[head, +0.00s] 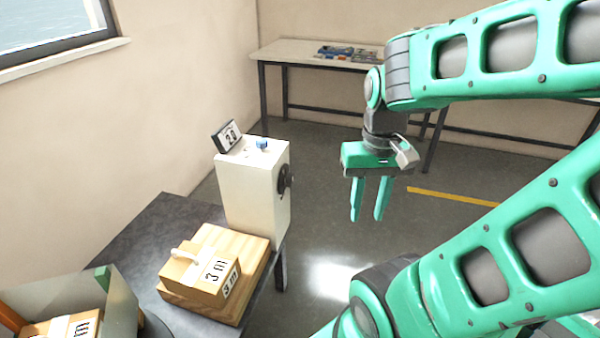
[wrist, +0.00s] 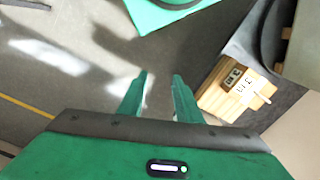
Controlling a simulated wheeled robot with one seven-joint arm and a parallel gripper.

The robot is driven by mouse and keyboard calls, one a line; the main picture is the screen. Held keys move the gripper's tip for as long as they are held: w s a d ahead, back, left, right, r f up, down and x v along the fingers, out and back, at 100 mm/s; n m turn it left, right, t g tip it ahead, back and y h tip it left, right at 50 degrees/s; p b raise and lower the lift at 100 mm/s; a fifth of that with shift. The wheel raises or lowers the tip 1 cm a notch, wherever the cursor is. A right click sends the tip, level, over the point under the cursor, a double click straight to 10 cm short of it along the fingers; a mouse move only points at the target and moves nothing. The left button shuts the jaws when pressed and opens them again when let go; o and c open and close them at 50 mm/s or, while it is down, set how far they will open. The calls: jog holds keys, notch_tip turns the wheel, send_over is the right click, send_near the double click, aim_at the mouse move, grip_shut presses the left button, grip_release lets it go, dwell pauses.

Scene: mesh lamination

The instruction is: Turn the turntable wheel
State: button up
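A white box-shaped machine (head: 252,190) stands on the dark table, with a black round wheel or knob (head: 286,180) on its right side. This is the only wheel-like part I can make out; I cannot tell for sure that it is the turntable wheel. My gripper (head: 367,218) hangs in the air to the right of the machine, fingers pointing down, clear of the wheel. Its two green fingers are apart with nothing between them. In the wrist view the open fingers (wrist: 159,78) point over bare floor, and the wheel does not show.
A long table (head: 300,50) stands at the back wall. Floor right of the machine is clear.

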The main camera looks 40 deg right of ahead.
jog(key=shift+w+d, duration=0.1)
jog(key=shift+w, duration=0.15)
jog(key=shift+o, duration=0.6)
